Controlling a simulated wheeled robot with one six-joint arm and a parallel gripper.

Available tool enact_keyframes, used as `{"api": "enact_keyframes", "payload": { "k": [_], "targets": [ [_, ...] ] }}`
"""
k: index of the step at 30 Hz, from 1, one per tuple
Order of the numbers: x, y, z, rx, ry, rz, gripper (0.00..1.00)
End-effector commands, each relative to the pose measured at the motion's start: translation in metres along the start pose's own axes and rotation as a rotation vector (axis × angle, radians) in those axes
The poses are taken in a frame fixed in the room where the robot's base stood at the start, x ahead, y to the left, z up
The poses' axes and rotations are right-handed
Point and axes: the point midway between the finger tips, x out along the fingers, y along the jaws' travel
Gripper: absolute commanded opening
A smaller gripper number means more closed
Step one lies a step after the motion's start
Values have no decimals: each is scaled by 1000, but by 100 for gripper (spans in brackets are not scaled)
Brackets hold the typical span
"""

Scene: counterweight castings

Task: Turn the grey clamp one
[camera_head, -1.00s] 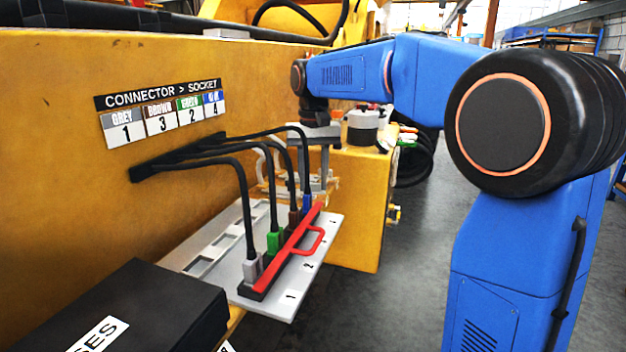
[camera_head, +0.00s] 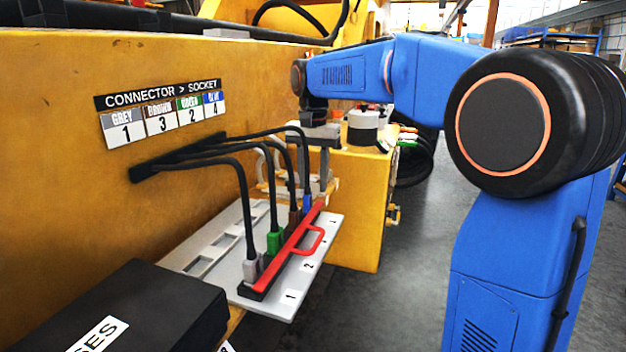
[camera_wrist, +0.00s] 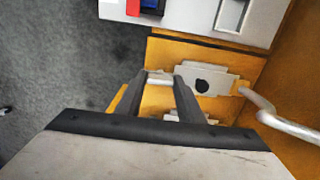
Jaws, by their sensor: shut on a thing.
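My gripper (camera_wrist: 160,92) is at the yellow ledge just beyond the far end of the connector board. In the wrist view its two dark fingers are closed on a short light-grey bar, part of the grey clamp (camera_wrist: 160,76). The bar spans between the fingertips. In the head view my gripper (camera_head: 316,186) points down beside bent grey clamp parts (camera_head: 267,184), and its fingertips are partly hidden. A grey plate with a dark hole (camera_wrist: 202,85) lies right of the fingers in the wrist view, and a bent grey rod (camera_wrist: 285,125) is further right.
The pale board (camera_head: 205,246) holds grey, green, brown and blue plugs on black cables, with a red handled bar (camera_head: 300,246) alongside. A label chart (camera_head: 160,112) is on the yellow wall. A black box (camera_head: 140,310) is at front left. Open floor (camera_head: 390,270) lies right.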

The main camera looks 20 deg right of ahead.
Motion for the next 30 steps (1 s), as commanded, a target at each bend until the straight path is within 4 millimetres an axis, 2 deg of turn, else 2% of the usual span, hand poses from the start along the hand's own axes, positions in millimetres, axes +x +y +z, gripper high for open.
{"api": "enact_keyframes", "payload": {
  "k": [8,9,11,23,26,30],
  "targets": [
    [-1,0,0,0,2,-1,12],
    [-1,0,0,0,2,-1,42],
    [-1,0,0,-1,2,-1,53],
    [-6,0,0,-1,1,-1,53],
    [-18,-1,-1,-1,2,-2,53],
    [-43,-1,-1,-1,3,-2,53]
  ]
}}
